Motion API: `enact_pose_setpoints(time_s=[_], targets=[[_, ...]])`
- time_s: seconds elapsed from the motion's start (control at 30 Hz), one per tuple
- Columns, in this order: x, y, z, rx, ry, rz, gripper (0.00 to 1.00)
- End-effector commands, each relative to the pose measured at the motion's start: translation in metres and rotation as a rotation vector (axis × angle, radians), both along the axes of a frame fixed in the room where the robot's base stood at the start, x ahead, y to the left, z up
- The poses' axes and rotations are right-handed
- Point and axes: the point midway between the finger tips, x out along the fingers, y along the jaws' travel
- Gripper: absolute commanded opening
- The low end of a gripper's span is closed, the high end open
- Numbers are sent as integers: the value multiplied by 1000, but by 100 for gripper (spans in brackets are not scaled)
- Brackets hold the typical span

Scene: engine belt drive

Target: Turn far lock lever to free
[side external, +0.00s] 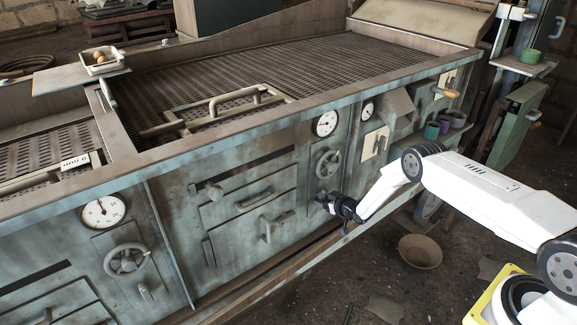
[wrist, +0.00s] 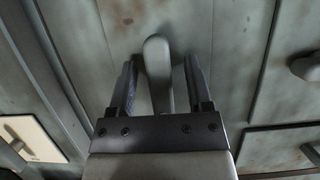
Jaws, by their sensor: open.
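The far lock lever is a short grey rounded lever (wrist: 157,68) on the worn grey-green panel, seen in the wrist view between my fingers. My gripper (wrist: 160,84) is open, with one finger on each side of the lever and a visible gap on both sides. In the side view my gripper (side external: 334,205) is at the panel front, below the far handwheel (side external: 327,163), and mostly hides the lever. Whether the fingertips reach past the lever's face cannot be told.
A switch plate (side external: 374,145) is above right. A near handwheel (side external: 127,260) and gauge (side external: 103,211) are at lower left. A bowl (side external: 420,251) sits on the floor.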

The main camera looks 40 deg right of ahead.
Motion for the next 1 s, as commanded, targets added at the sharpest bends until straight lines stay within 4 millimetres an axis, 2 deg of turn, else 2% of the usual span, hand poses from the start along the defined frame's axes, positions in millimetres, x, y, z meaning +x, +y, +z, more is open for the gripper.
enact_pose_setpoints(time_s=[0.03,0.07,0.2,0.23,0.27,0.67,1.0], targets=[[0,0,0,0,0,0,65],[0,0,0,0,0,0,58],[0,0,0,0,0,0,14],[0,0,0,0,0,0,4],[0,0,0,0,0,0,0],[0,0,0,25,0,0,0],[0,-1,0,162,0,-1,0]])
